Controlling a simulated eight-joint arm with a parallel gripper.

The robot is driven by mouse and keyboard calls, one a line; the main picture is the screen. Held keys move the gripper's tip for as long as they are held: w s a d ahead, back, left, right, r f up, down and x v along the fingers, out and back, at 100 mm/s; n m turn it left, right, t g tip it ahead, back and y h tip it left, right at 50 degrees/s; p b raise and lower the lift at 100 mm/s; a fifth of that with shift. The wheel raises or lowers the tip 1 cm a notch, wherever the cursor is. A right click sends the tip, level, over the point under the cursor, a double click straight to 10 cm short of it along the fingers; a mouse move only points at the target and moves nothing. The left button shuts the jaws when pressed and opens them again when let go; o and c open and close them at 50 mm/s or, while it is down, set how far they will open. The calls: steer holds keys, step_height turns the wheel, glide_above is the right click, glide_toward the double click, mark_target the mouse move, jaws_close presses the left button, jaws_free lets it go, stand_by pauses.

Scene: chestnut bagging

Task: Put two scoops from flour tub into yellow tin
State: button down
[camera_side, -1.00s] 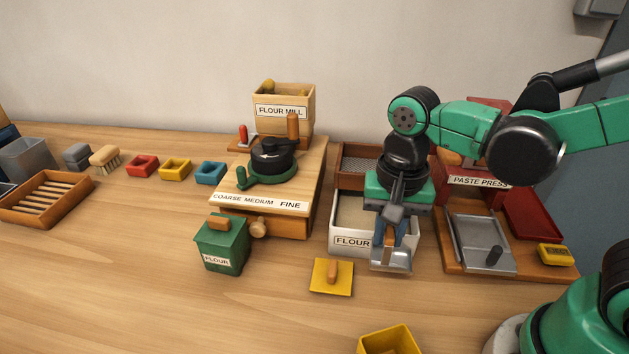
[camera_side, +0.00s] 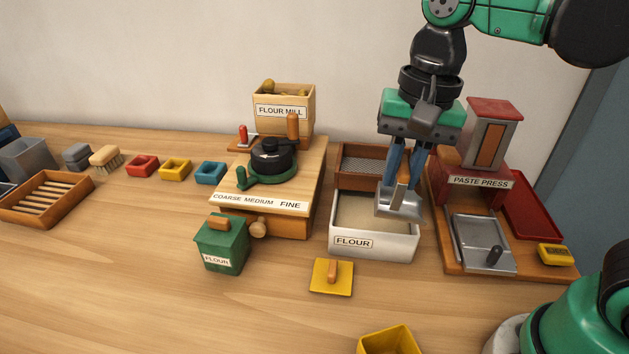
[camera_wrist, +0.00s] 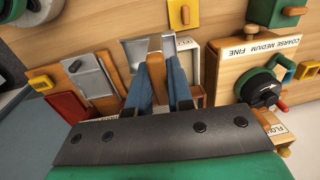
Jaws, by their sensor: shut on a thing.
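A white flour tub (camera_side: 372,246) labelled FLOUR holds pale flour. My gripper (camera_side: 403,180) is shut on the wooden handle of a metal scoop (camera_side: 397,207), and the scoop hangs above the right part of the tub. In the wrist view the scoop (camera_wrist: 137,50) shows beyond my gripper (camera_wrist: 157,75); whether it holds flour cannot be seen. The open yellow tin (camera_side: 388,342) is at the bottom edge of the side view, partly cut off, its inside mostly hidden. A yellow lid (camera_side: 332,277) with a wooden knob lies on the table in front of the tub.
The paste press (camera_side: 482,180) stands close to the right of the tub. The flour mill (camera_side: 270,190) is to the left, with a green flour box (camera_side: 221,243) before it. A brown sieve tray (camera_side: 362,165) is behind the tub. The front left table is clear.

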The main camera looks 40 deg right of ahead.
step_height(320, 180, up, 3)
steer(key=shift+f, duration=0.1)
steer(key=w+d+t+y, duration=0.2)
steer(key=w+d, duration=0.1)
steer(key=w, duration=0.5)
steer(key=shift+g+h, duration=0.3)
steer(key=f, duration=1.4)
steer(key=shift+s+d+f, duration=0.2)
steer(key=shift+s+f, duration=0.05)
steer(key=shift+f, duration=0.05)
steer(key=shift+f+g+h, duration=0.35)
steer(key=shift+g+h, duration=0.15)
steer(key=shift+s+d+f+g+h, duration=0.1)
steer(key=shift+s+d+g+h, duration=0.3)
steer(key=shift+s+d, duration=0.8)
steer(key=shift+w+a+g+h, duration=0.2)
steer(key=shift+g+h, duration=0.1)
steer(key=shift+w+a+r, duration=0.1)
steer(key=shift+r, duration=0.2)
step_height(320, 180, up, 7)
steer(key=shift+w+a+r, duration=0.15)
steer(key=shift+w, duration=0.05)
